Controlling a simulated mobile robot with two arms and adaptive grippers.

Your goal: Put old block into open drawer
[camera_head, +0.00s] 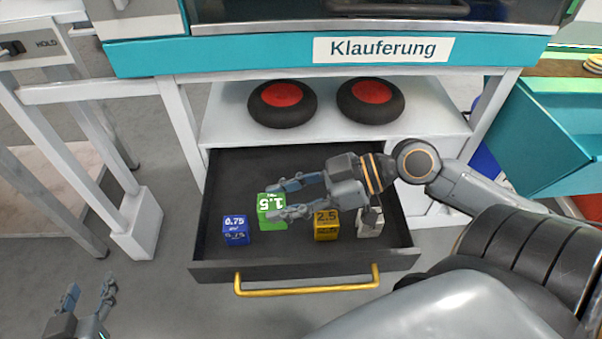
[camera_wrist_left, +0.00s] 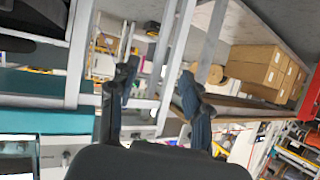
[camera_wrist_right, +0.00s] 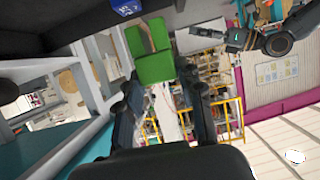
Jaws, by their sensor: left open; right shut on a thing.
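The open drawer (camera_head: 225,265) is dark with a yellow handle. My right gripper (camera_head: 276,201) reaches into the drawer area from the right and is shut on a green block (camera_head: 272,209) marked 1.5. The green block also shows at the fingertips in the right wrist view (camera_wrist_right: 153,62). I cannot tell whether it touches the drawer floor. A blue block (camera_head: 236,231) marked 0.75, a yellow block (camera_head: 326,226) marked 2.5 and a white block (camera_head: 369,224) sit in the drawer; my right arm partly covers the white one. My left gripper (camera_head: 88,292) is open and empty, low left of the drawer.
Two black wheels with red hubs (camera_head: 282,95) (camera_head: 371,92) lie on the white shelf (camera_head: 230,125) above the drawer. A white table frame (camera_head: 134,222) stands left, and a teal bin (camera_head: 545,140) stands right. Floor shows between the left frame and the drawer.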

